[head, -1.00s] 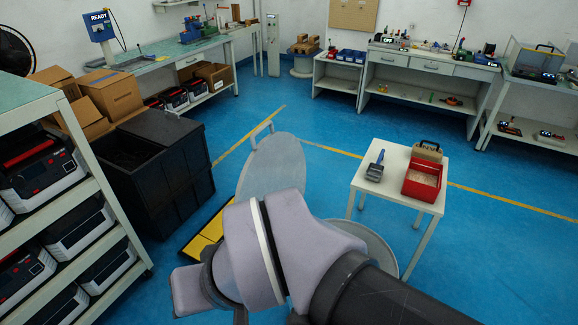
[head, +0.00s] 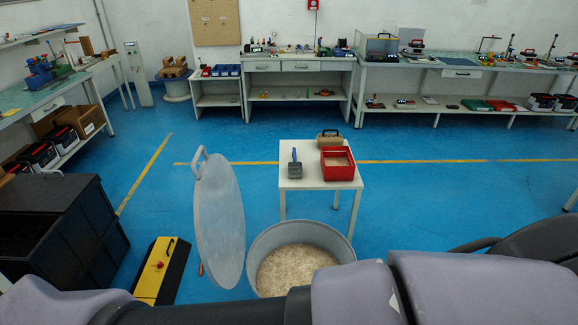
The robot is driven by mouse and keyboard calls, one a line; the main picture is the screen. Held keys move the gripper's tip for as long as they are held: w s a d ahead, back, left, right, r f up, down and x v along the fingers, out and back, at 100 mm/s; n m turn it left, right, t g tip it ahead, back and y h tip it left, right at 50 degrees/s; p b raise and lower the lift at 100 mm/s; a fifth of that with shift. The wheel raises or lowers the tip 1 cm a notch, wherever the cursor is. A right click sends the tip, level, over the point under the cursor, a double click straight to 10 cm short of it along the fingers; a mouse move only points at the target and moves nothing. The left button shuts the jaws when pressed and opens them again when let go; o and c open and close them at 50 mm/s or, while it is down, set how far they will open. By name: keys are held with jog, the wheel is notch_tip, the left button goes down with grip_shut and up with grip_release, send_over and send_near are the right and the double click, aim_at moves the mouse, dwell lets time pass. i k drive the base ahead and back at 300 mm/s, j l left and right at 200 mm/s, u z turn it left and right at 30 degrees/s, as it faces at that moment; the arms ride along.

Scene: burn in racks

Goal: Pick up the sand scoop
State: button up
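The sand scoop (head: 294,168) lies on a small white table (head: 318,183) in the middle of the head view. It has a dark grey scoop body and a blue handle that points to the far side. It is beside the left wall of a red bin (head: 338,163), apart from it. My arm crosses the bottom of the view, nearer to me than the table. My gripper itself does not show, so I cannot see whether it is open or shut. Nothing covers the scoop.
A brush-like block with a dark handle (head: 329,136) stands behind the red bin. A grey drum (head: 262,244) of pale sand is in front of the table, its round lid (head: 219,222) upright at its left. A yellow-black box (head: 162,271) and black crates (head: 62,238) stand left.

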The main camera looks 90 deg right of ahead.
aim_at(295, 169)
jog(key=i+l+z, duration=0.3)
jog(key=z, duration=0.15)
jog(key=i+l+z, duration=0.2)
jog(key=z, duration=0.2)
jog(key=i+z, duration=0.9)
jog(key=i+j+z, duration=0.1)
jog(key=i+z, duration=0.15)
jog(key=z, duration=0.2)
jog(key=i+j+z, duration=0.25)
jog(key=z, duration=0.15)
jog(key=i+l+z, duration=0.2)
jog(key=i+z, duration=0.7)
jog(key=i+j+z, duration=0.15)
jog(key=i+z, duration=0.3)
jog(key=i, duration=0.15)
jog(key=i+j+z, duration=0.3)
jog(key=i+z, duration=0.15)
jog(key=i+j+z, duration=0.45)
